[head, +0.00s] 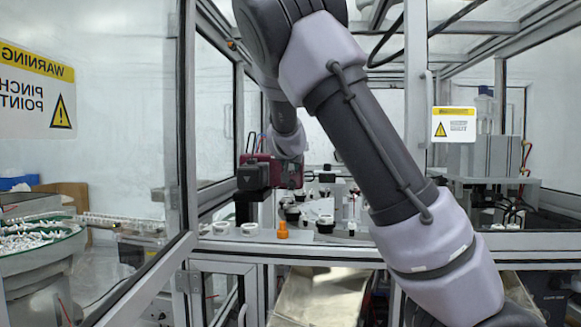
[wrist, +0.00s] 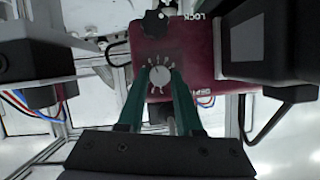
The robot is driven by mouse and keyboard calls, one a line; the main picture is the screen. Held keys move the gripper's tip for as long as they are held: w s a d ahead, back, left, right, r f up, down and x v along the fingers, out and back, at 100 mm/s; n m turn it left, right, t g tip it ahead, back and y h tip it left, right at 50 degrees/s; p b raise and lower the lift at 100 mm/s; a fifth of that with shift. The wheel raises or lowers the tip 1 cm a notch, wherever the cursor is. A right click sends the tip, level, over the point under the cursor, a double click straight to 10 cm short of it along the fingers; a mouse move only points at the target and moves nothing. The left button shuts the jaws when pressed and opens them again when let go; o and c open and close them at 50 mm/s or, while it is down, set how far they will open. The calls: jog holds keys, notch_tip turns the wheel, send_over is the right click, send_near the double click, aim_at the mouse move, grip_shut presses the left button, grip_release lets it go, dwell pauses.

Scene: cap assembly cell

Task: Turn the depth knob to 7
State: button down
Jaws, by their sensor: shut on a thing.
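The depth knob (wrist: 160,77) is a small pale round knob on the face of a dark red box (wrist: 198,60). Scale marks ring it, too small to read, so its setting cannot be told. A partly covered "DEPTH" label is at the lower right of the face. My gripper (wrist: 161,72) has its two green fingers closed on the knob, one on each side. In the head view the red box (head: 290,175) is left of centre, beside my arm; the knob and fingers cannot be made out there.
A black star-shaped knob (wrist: 156,22) sits above the depth knob, near a "LOCK" label. A black block (wrist: 258,42) juts out right of the red face. Another dark block with coloured wires (wrist: 30,75) is at left. An orange part (head: 283,231) stands on the bench front.

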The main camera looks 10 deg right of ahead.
jog(key=shift+d+m+t+y, duration=0.25)
jog(key=shift+m+y, duration=0.35)
jog(key=shift+m, duration=0.5)
jog(key=shift+m+t+y, duration=0.25)
jog(key=shift+m+y, duration=0.05)
jog(key=shift+a+f, duration=0.1)
jog(key=c, duration=0.6)
grip_release()
jog(key=shift+s, duration=0.15)
jog(key=shift+s+a+r, duration=0.15)
jog(key=shift+s+r, duration=0.1)
jog(key=shift+s, duration=0.2)
jog(key=shift+v, duration=4.8)
